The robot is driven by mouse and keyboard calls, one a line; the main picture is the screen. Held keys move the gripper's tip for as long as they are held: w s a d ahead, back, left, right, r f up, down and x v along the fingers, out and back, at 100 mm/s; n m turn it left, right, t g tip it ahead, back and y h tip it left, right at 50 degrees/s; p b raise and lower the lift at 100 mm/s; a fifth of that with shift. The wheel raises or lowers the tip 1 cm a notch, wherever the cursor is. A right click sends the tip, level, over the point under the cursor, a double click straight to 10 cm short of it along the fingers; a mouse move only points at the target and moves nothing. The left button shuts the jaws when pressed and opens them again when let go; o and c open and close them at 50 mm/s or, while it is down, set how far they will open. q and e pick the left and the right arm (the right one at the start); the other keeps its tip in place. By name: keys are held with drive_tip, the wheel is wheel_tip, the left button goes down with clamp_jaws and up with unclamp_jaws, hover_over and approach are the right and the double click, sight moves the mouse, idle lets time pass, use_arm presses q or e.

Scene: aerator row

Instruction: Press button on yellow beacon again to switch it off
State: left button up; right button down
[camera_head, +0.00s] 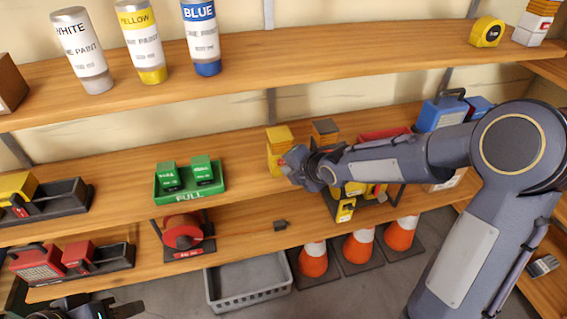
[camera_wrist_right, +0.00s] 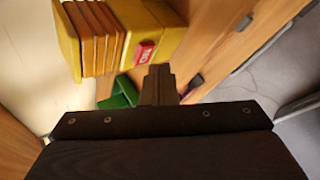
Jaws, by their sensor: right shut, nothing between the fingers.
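The yellow beacon (camera_head: 277,146) stands on the middle shelf, partly covered by my right gripper in the head view. In the right wrist view the beacon (camera_wrist_right: 163,32) has a yellow body, ribbed amber sides and a small red patch (camera_wrist_right: 146,52) with light marks. My right gripper (camera_head: 290,166) is shut and empty, just in front of the beacon. In the right wrist view its fingertips (camera_wrist_right: 158,72) lie close to the red patch; I cannot tell whether they touch. My left gripper (camera_head: 122,308) is low at the left edge, away from the beacon, partly cut off.
A green tray (camera_head: 189,194) with two green items is left of the beacon. Paint tubes (camera_head: 140,45) stand on the upper shelf. Traffic cones (camera_head: 360,249) and a grey crate (camera_head: 250,294) are below.

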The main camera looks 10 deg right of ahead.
drive_tip(key=s+b, duration=0.1)
drive_tip(key=s, duration=0.5)
drive_tip(key=shift+b, duration=0.3)
drive_tip(key=shift+d, duration=0.1)
drive_tip(key=s+d+r+m+g+h, duration=0.1)
drive_tip(key=s+d+r+m, duration=0.1)
drive_tip(key=s+d+m, duration=0.35)
drive_tip(key=s+d+r+m+h, duration=0.1)
drive_tip(key=s+d+r+m, duration=0.1)
drive_tip(key=s+m, duration=0.55)
drive_tip(key=s+a+m+g+y, duration=0.1)
drive_tip(key=s+a+m+g, duration=0.1)
drive_tip(key=s+m, duration=0.9)
drive_tip(key=m, duration=0.3)
drive_tip(key=shift+s+a+y, duration=0.2)
drive_tip(key=shift+s+y, duration=0.1)
drive_tip(key=shift+s, duration=0.05)
